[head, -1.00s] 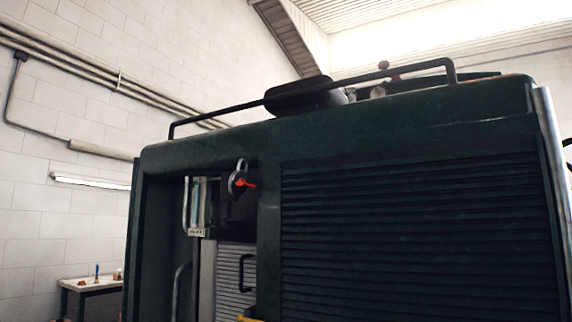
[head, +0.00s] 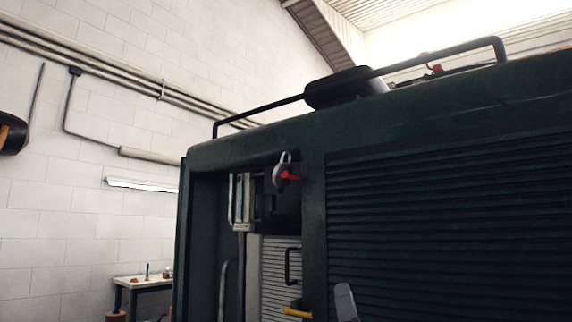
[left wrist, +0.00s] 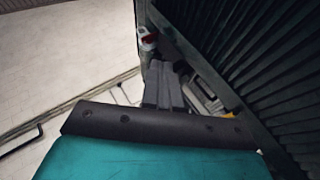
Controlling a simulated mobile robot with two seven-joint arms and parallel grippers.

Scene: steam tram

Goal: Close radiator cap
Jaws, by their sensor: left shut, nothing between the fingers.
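The radiator cap (head: 285,175) is a small grey round part with a red lever, at the upper edge of the open bay in the dark green tram body. A grey loop stands up above it. I cannot tell how far open it is. In the left wrist view a pale and red part (left wrist: 147,38), which looks like the cap, shows beyond the fingertips. My left gripper (head: 343,290) rises at the bottom of the head view, below and right of the cap and apart from it. Its grey fingers (left wrist: 163,72) are shut and empty. My right gripper is not in view.
A ribbed dark green panel (head: 450,230) stands right of the bay. A yellow handle (head: 297,312) and a black handle (head: 291,267) sit low in the bay. A black rail (head: 440,54) runs along the roof. A small table (head: 140,282) stands left by the wall.

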